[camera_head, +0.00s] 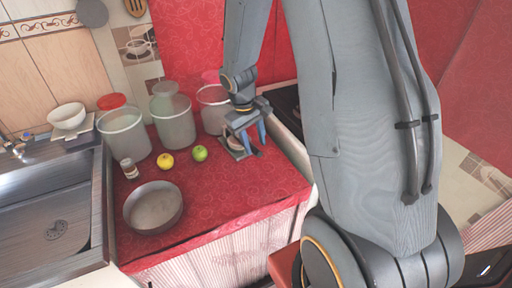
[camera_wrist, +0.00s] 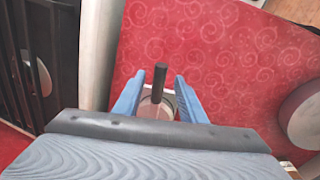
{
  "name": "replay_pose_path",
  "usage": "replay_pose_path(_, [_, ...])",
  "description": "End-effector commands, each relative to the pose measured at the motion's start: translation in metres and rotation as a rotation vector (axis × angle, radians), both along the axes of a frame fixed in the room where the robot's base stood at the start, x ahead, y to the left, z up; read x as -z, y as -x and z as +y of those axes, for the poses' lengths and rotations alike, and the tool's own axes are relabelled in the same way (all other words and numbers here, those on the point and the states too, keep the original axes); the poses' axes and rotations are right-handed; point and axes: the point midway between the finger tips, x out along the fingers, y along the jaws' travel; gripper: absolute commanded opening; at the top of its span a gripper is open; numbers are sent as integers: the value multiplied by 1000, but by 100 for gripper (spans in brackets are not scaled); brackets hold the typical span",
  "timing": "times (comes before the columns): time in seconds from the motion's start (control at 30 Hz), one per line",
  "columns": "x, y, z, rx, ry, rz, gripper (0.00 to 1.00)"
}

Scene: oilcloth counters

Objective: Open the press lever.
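The press (camera_head: 234,154) is a small device with a grey base at the back right of the red counter, partly hidden under my gripper. In the wrist view its dark lever (camera_wrist: 158,82) sticks out between my blue fingers, with a round pale part (camera_wrist: 152,109) of the press below it. My gripper (camera_head: 254,134) is over the press, fingers pointing down. In the wrist view my gripper (camera_wrist: 160,76) is open, one finger on each side of the lever, with a visible gap to each. I cannot tell how far the lever is raised.
A green apple (camera_head: 200,153), a yellow fruit (camera_head: 165,161), a small jar (camera_head: 129,169) and a grey pan (camera_head: 152,207) are on the counter. Large canisters (camera_head: 173,120) stand behind. A dark stove (camera_wrist: 40,60) lies beside the press. The counter's front right is clear.

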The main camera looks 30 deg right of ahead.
Motion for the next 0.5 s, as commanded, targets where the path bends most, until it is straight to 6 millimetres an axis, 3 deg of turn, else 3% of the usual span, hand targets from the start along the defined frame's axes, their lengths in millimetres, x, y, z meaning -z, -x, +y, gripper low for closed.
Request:
replay_pose_path(0.2, [23, 0, -4, 0, 0, 2, 37])
replay_pose_path(0.5, [30, -1, -5, -1, 0, 0, 37])
